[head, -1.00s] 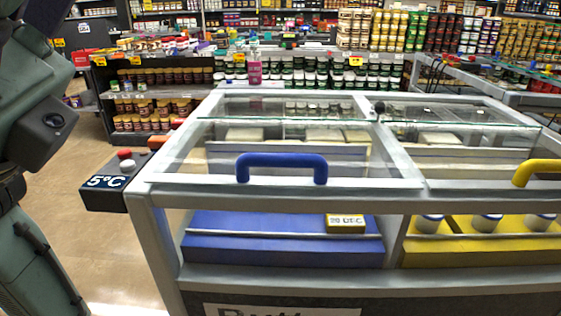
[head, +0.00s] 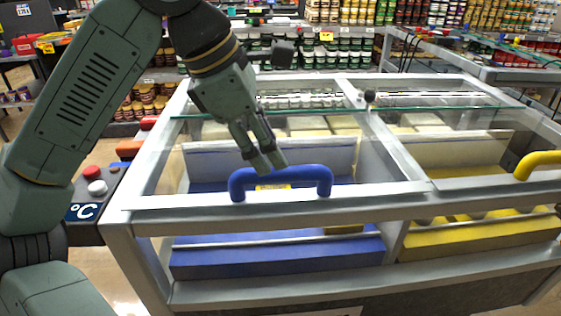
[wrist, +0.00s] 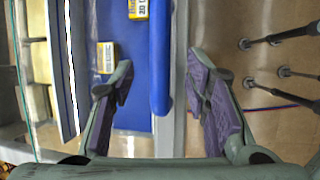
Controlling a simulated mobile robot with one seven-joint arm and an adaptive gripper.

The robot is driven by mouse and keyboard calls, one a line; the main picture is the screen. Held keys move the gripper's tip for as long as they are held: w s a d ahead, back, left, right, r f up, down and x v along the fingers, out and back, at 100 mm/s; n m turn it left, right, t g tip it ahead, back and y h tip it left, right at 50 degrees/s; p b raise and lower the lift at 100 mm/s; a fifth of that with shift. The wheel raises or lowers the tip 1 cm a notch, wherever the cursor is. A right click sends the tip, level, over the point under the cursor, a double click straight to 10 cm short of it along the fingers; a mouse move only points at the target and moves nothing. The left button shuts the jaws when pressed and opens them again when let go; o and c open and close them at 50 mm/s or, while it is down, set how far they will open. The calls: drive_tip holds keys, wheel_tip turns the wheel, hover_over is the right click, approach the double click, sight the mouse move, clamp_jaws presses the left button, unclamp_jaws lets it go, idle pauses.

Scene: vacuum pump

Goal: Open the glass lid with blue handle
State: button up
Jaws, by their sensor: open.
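The glass lid (head: 300,150) with a pale grey frame lies closed over the left half of the display case. Its blue handle (head: 281,172) is a raised bar along the front edge. My gripper (head: 268,168) is just behind and above the handle's middle in the head view, with its fingers pointing down. In the wrist view the blue handle (wrist: 160,62) runs upright between the two open fingers of my gripper (wrist: 163,90). I cannot tell whether a finger touches it.
A second glass lid with a yellow handle (head: 538,164) covers the right half. A control box with a red button (head: 92,173) sits at the case's left corner. Stocked shelves stand behind. Floor (head: 105,265) shows at the lower left.

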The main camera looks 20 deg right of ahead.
drive_tip(key=p+x, duration=0.1)
drive_tip(key=x, duration=0.5)
drive_tip(key=shift+c, duration=0.3)
clamp_jaws()
idle(0.5)
